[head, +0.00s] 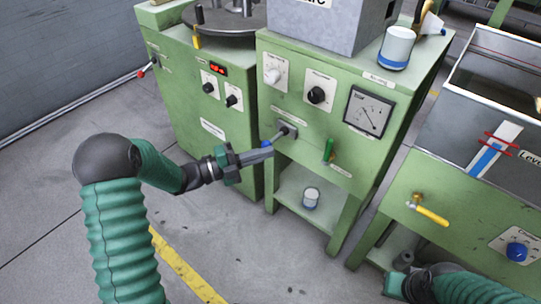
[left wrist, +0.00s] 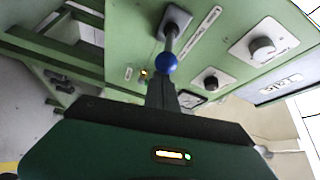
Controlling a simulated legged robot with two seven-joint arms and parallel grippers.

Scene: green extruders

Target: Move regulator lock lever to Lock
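The lever with a blue ball knob (left wrist: 167,63) comes out of a grey plate on the front of the middle green cabinet. In the head view its plate (head: 287,131) is below the dials, and the lever points out and down to the left. I cannot read its labels. My left gripper (head: 263,152) is at the knob end. In the left wrist view its narrow dark fingers (left wrist: 163,92) reach up to just below the knob; whether they touch or grip it is unclear. My right gripper (head: 395,284) is low at the bottom right, away from the lever, its fingers unclear.
A green handle (head: 328,150) sits right of the lever, below a gauge (head: 368,111). Knobs (head: 317,95) are above. A yellow valve handle (head: 432,215) is on the right machine. Floor at left is clear.

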